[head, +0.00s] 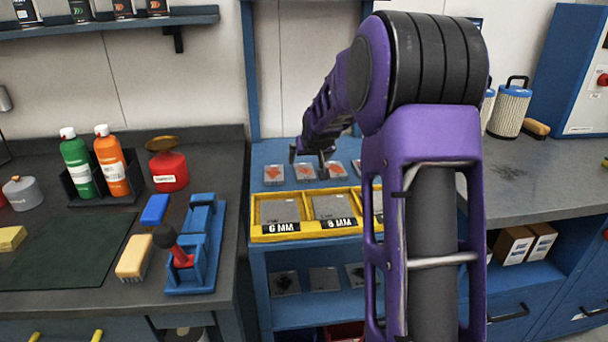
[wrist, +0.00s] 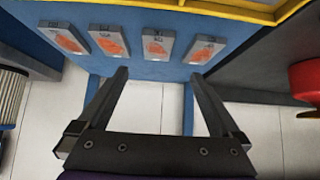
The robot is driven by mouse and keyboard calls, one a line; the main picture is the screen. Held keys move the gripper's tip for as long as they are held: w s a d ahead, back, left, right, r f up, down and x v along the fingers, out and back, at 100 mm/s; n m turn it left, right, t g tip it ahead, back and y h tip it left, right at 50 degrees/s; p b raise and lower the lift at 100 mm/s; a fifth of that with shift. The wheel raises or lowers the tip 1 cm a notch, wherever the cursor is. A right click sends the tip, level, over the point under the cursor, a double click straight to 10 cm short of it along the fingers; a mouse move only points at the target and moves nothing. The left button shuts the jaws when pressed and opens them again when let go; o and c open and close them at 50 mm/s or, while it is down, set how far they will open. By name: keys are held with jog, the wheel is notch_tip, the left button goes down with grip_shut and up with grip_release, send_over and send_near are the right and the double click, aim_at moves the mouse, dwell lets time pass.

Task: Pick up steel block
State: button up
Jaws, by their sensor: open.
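Several flat grey blocks with orange patches lie in a row on the blue shelf unit's top, behind the yellow tray. The row also shows at the top of the wrist view, including a middle block (wrist: 158,44). I cannot tell which one is the steel block. My gripper (head: 308,162) is over this row, open, with nothing between its fingers. In the wrist view its fingertips (wrist: 159,75) point toward the middle blocks. My arm hides the row's right end.
The yellow tray (head: 258,238) holds grey plates labelled 6 MM and 8 MM. More plates lie on the shelf below. The left bench has a red can (head: 169,170), bottles and a blue vise-like fixture (head: 196,245). A filter canister (head: 510,108) stands on the right bench.

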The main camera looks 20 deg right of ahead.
send_near(305, 170)
jog(key=shift+w+a+f, duration=0.1)
jog(key=shift+w+f, duration=0.25)
jog(key=shift+f, duration=0.2)
jog(key=shift+w+a+f, duration=0.1)
jog(key=shift+w+f, duration=0.2)
jog(key=shift+f, duration=0.2)
jog(key=x, duration=0.2)
jog(key=b+x, duration=0.1)
jog(key=x, duration=0.1)
jog(key=shift+d, duration=0.3)
jog(key=shift+w+f, duration=0.4)
jog(key=shift+w, duration=0.05)
grip_shut()
jog(key=shift+r, duration=0.25)
